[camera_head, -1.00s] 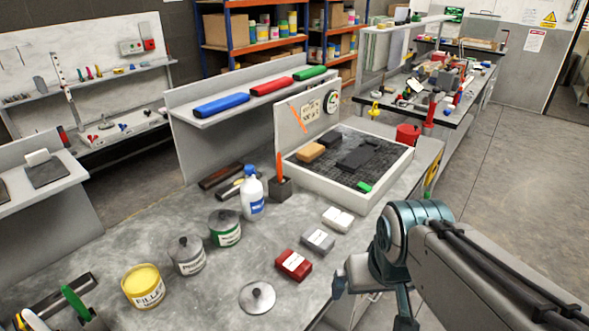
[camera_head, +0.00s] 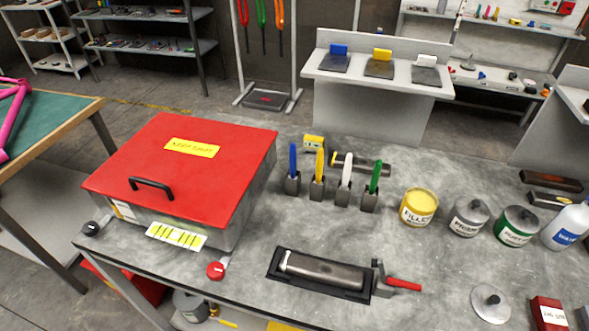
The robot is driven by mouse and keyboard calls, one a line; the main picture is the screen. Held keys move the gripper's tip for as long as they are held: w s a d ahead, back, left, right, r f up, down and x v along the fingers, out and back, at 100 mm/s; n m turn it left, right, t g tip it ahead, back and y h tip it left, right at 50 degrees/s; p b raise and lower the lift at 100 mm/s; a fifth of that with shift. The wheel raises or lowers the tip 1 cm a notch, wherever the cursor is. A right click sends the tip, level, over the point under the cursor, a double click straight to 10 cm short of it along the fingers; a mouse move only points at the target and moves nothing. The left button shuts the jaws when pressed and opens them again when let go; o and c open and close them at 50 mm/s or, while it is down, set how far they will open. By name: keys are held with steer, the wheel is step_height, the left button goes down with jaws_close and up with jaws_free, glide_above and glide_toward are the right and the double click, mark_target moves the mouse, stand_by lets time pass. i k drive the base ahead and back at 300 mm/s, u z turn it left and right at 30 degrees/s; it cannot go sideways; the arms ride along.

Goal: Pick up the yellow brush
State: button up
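The yellow brush (camera_head: 319,164) stands upright in a small dark holder (camera_head: 317,190) on the grey workbench (camera_head: 240,265). Its yellow part points up, and its lower end is hidden in the holder. It is in a row between a blue brush (camera_head: 293,160) on its left and a white brush (camera_head: 347,170) on its right, with a green brush (camera_head: 375,177) at the right end. Each stands in its own holder. My gripper is not in view now.
A red-lidded box (camera_head: 185,160) stands left of the brushes. A yellow block (camera_head: 313,142) and a yellow-ended tool (camera_head: 362,165) lie behind them. A filler tin (camera_head: 419,207) is to the right. A dark tray (camera_head: 320,275) lies in front. Bench between brushes and tray is clear.

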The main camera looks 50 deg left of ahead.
mark_target(319, 164)
steer(key=z, duration=1)
steer(key=k, duration=1.1)
steer(key=u, duration=1.65)
